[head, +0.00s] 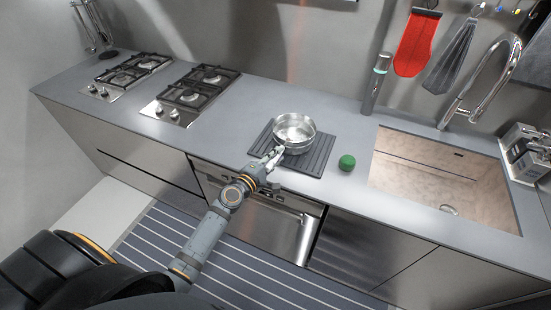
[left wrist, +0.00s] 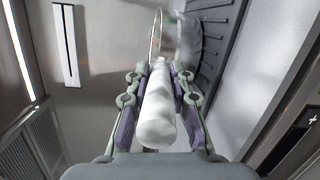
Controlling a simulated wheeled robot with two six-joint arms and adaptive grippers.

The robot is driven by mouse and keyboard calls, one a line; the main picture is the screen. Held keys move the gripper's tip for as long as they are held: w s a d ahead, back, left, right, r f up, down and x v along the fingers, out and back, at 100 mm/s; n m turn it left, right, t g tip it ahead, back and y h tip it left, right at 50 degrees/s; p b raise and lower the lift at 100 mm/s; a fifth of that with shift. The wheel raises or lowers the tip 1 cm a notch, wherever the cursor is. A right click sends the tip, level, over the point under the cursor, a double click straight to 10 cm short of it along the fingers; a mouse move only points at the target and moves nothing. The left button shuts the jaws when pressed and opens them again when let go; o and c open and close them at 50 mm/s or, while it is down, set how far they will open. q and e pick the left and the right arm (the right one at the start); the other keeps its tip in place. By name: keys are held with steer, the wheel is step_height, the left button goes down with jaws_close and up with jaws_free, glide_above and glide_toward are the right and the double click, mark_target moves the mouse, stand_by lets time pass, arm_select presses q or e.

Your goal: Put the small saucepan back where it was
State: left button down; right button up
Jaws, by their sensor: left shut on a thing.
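The small saucepan (head: 294,133) is shiny steel and upright, at the dark ribbed mat (head: 316,160) on the counter. I cannot tell whether its base touches the mat. My left gripper (head: 274,160) is at the near-left side of the pan, shut on its handle. In the left wrist view, the pale handle (left wrist: 157,112) runs between the two fingers of the gripper (left wrist: 160,76). Part of the pan (left wrist: 178,38) shows beyond them, blurred. My right gripper is not in view.
A green ball-like object (head: 347,162) sits just right of the mat. The sink (head: 440,175) with its tall faucet is farther right. Two gas hobs (head: 190,96) (head: 126,76) are at the left. A tall cylinder (head: 376,84) stands behind. Counter between hob and mat is clear.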

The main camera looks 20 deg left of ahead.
arm_select(q)
steer(key=shift+r, duration=0.15)
steer(key=c, duration=1.2)
jaws_free()
steer(key=shift+f, duration=0.2)
steer(key=shift+o, duration=0.2)
steer(key=shift+r, duration=0.2)
steer(key=b+v, duration=0.2)
steer(key=v, duration=1)
steer(key=shift+f, duration=0.1)
